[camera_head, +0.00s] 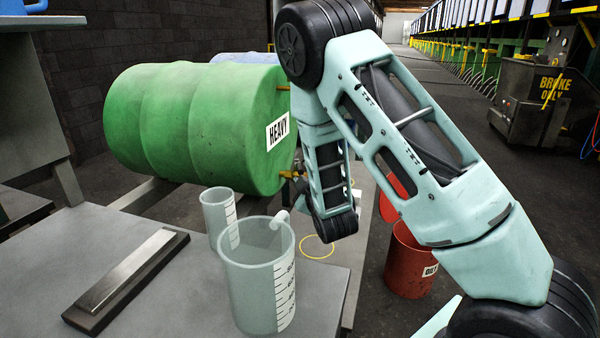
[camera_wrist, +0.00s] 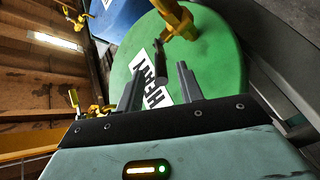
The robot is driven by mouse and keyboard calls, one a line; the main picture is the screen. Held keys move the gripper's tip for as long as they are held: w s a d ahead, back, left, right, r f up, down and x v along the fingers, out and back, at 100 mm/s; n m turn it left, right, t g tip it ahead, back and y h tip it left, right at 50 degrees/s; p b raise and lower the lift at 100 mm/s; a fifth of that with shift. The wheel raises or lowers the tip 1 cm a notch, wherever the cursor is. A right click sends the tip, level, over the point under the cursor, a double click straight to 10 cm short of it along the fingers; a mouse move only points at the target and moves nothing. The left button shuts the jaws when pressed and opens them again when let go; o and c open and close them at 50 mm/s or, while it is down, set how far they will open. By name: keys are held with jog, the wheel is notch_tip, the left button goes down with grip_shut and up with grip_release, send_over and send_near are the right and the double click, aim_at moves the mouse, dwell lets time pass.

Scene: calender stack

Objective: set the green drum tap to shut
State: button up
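The green drum (camera_head: 165,130) lies on its side, with a HEAVY label on its end face. In the head view, part of its yellow tap (camera_head: 288,174) shows low on that face, beside my arm. In the wrist view, the green drum (camera_wrist: 222,65) fills the middle and the yellow tap (camera_wrist: 176,20) is at the top. A dark bar (camera_wrist: 160,62), seemingly the tap's lever, hangs from it. My gripper (camera_wrist: 158,85) is open, with the bar seen between its fingers and a gap on both sides. Its depth between them is unclear.
A large measuring jug (camera_head: 255,290) and a smaller beaker (camera_head: 212,215) stand on the grey table, beside a dark metal block (camera_head: 125,280). A red bucket (camera_head: 405,265) stands right of my forearm. A blue drum (camera_head: 245,58) lies behind the green one.

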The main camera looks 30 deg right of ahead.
aim_at(296, 164)
jog(key=shift+x, duration=2.1)
grip_shut()
jog(key=shift+w+a+r+m+g+h, duration=0.1)
jog(key=shift+w+a+m+g+h, duration=0.25)
jog(key=shift+m+g+h, duration=0.7)
jog(key=shift+w+a+m+g+h, duration=0.3)
jog(key=shift+m+h, duration=0.4)
jog(key=shift+h, duration=0.7)
jog(key=shift+w+a+r+m+g+h, duration=0.1)
jog(key=shift+w+a+m+g+h, duration=0.25)
jog(key=shift+m+g+h, duration=0.7)
jog(key=shift+s+t, duration=0.1)
jog(key=shift+t, duration=0.2)
grip_release()
jog(key=shift+f, duration=0.15)
